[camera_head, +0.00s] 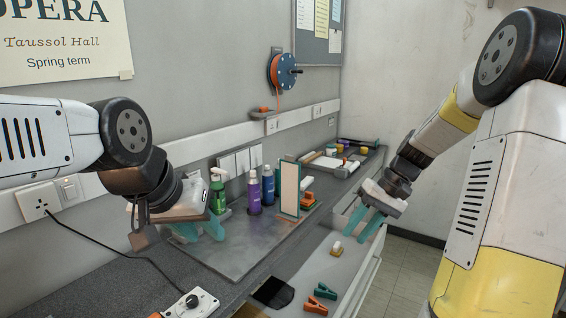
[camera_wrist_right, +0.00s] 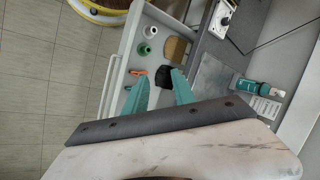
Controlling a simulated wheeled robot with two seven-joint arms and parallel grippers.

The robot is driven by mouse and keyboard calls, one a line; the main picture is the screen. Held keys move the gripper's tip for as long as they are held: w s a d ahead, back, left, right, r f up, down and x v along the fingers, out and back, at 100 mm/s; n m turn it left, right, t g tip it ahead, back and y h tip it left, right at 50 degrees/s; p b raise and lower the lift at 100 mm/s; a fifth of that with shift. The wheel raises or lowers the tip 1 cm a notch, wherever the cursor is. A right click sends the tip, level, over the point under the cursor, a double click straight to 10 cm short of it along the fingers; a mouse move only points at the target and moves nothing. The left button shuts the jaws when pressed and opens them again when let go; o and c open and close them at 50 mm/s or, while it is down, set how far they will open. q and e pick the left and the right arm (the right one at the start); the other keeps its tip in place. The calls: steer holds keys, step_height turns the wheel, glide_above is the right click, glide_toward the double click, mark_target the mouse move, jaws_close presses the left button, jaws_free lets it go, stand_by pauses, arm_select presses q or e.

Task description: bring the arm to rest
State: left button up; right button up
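My left gripper (camera_head: 205,234) hangs over the left part of the counter, its teal fingers pointing down and apart, with nothing between them. My right gripper (camera_head: 356,236) is above the open drawer (camera_head: 372,285) at the right, with its teal fingers pointing down. In the right wrist view its two fingers (camera_wrist_right: 160,82) stand apart with nothing held between them. The drawer also shows beyond those fingers in the right wrist view (camera_wrist_right: 133,52).
The counter mat holds a green spray bottle (camera_head: 217,192), a purple bottle (camera_head: 254,194), a blue bottle (camera_head: 268,186) and an upright framed panel (camera_head: 290,188). An orange clamp (camera_head: 316,305) and a green clamp (camera_head: 326,291) lie in the drawer. A black cable crosses the left counter.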

steer(key=s+a+r+t+h, duration=0.2)
steer(key=s+r+t, duration=0.1)
steer(key=s+r, duration=0.3)
steer(key=s+a+r+t+h, duration=0.1)
steer(key=s+a+r+t, duration=0.1)
steer(key=s+r, duration=0.4)
steer(key=s+t, duration=0.1)
steer(key=s, duration=0.3)
steer(key=shift+s+a+t+h, duration=0.35)
steer(key=shift+s+t+h, duration=0.05)
